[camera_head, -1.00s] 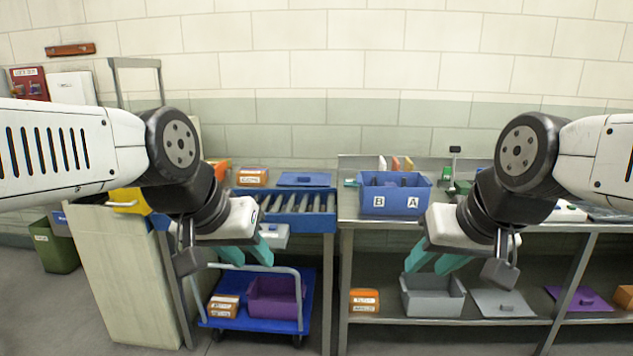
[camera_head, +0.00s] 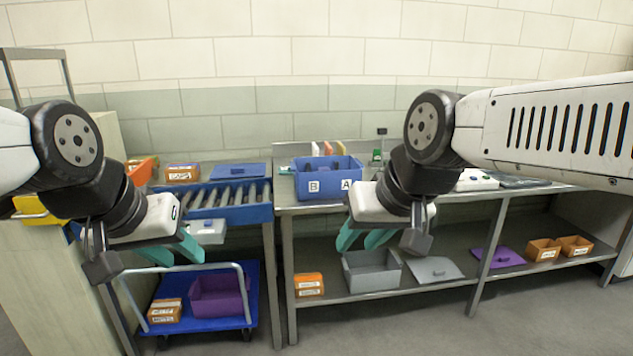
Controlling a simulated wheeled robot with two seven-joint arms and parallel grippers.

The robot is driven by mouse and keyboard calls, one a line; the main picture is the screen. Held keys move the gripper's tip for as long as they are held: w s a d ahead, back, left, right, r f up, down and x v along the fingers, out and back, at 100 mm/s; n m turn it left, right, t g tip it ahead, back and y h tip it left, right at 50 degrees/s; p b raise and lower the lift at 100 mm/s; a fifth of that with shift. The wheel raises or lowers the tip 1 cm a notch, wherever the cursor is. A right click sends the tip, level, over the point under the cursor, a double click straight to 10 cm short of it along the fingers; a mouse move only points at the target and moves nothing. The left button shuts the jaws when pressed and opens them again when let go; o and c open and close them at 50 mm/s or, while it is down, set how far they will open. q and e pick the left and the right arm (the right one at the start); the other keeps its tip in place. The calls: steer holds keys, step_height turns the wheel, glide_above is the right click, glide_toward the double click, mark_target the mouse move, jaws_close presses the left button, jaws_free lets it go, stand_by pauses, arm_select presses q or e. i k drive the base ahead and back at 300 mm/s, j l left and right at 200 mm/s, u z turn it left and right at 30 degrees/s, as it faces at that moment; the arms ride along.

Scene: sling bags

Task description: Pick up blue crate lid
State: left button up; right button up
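The blue crate lid (camera_head: 238,170) lies flat at the back of the blue roller conveyor (camera_head: 228,216), left of centre. The blue crate (camera_head: 325,181), with labels B and A, stands on the metal table to its right and holds dark items. My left gripper (camera_head: 170,250) is open and empty, in front of and lower left of the lid in the picture. My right gripper (camera_head: 363,240) is open and empty, in front of the table's front edge, below and right of the crate. Neither gripper touches the lid.
An orange labelled box (camera_head: 183,172) sits left of the lid. A light grey box (camera_head: 206,231) shows below the conveyor's edge. A blue cart (camera_head: 243,303) carries a purple crate (camera_head: 219,295). The lower shelf holds a grey crate (camera_head: 372,270), a grey lid (camera_head: 434,269) and a purple lid (camera_head: 497,257).

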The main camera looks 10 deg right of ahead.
mark_target(257, 169)
steer(key=i+j+u, duration=0.15)
steer(key=i+u, duration=0.15)
steer(key=i, duration=0.45)
steer(key=i+u, duration=0.25)
steer(key=i, duration=0.55)
steer(key=i+l+u, duration=0.15)
steer(key=i+u, duration=0.15)
steer(key=i, duration=0.45)
